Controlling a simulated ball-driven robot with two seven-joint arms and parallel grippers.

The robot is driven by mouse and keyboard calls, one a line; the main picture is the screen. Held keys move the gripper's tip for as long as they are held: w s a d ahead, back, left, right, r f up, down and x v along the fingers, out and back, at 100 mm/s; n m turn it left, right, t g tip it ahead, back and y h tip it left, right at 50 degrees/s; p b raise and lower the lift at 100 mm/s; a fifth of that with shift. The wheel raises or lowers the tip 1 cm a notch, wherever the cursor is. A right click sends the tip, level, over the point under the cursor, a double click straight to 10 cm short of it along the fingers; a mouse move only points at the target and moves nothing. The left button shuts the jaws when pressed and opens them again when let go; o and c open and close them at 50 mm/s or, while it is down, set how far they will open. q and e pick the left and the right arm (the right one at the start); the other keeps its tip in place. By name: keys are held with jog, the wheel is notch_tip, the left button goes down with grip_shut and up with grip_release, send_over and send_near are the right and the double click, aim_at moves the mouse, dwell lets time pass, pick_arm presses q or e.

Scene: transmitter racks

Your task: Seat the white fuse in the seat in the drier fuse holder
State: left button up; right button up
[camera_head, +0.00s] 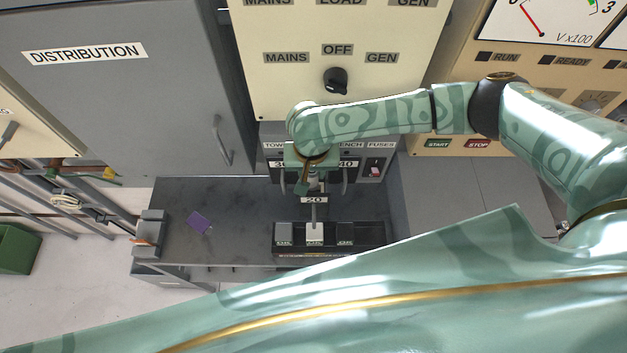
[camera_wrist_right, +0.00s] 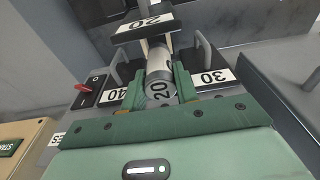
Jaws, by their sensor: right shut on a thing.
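My right gripper (camera_head: 313,184) hangs over the front of the fuse panel. In the right wrist view its green fingers (camera_wrist_right: 160,82) are shut on a pale cylinder marked 20, which I take to be the white fuse (camera_wrist_right: 159,62). A dark block with a white 20 label (camera_wrist_right: 146,22) lies just beyond the fuse; the label also shows in the head view (camera_head: 314,200). I cannot tell whether fuse and block touch, and no drier label is readable. My left gripper is not in view.
Holders labelled 30 (camera_wrist_right: 214,77) and 40 (camera_wrist_right: 118,95) with grey handles flank the gripper. A dark rack (camera_head: 374,240) with grey and white blocks stands below. A purple card (camera_head: 199,223) lies on the dark bench (camera_head: 180,197), which has free room. The distribution cabinet (camera_head: 110,100) stands left.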

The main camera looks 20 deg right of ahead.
aim_at(314, 185)
jog(key=shift+d+f, duration=0.2)
jog(key=shift+f, duration=0.3)
jog(key=shift+d+f, duration=0.2)
jog(key=shift+f, duration=0.3)
jog(key=f, duration=0.2)
jog(key=f+b, duration=0.1)
jog(key=f, duration=0.1)
jog(key=shift+a+f, duration=0.2)
jog(key=shift+f, duration=0.15)
jog(key=shift+d+f, duration=0.1)
jog(key=shift+f, duration=0.05)
jog(key=shift+f, duration=0.15)
jog(key=o, duration=1)
jog(key=r, duration=0.4)
jog(key=s+r+p, duration=0.1)
jog(key=r, duration=0.3)
jog(key=r+p, duration=0.1)
jog(key=r, duration=0.3)
jog(key=shift+s+a+r, duration=0.15)
jog(key=shift+s+a, duration=0.05)
jog(key=shift+a, duration=0.05)
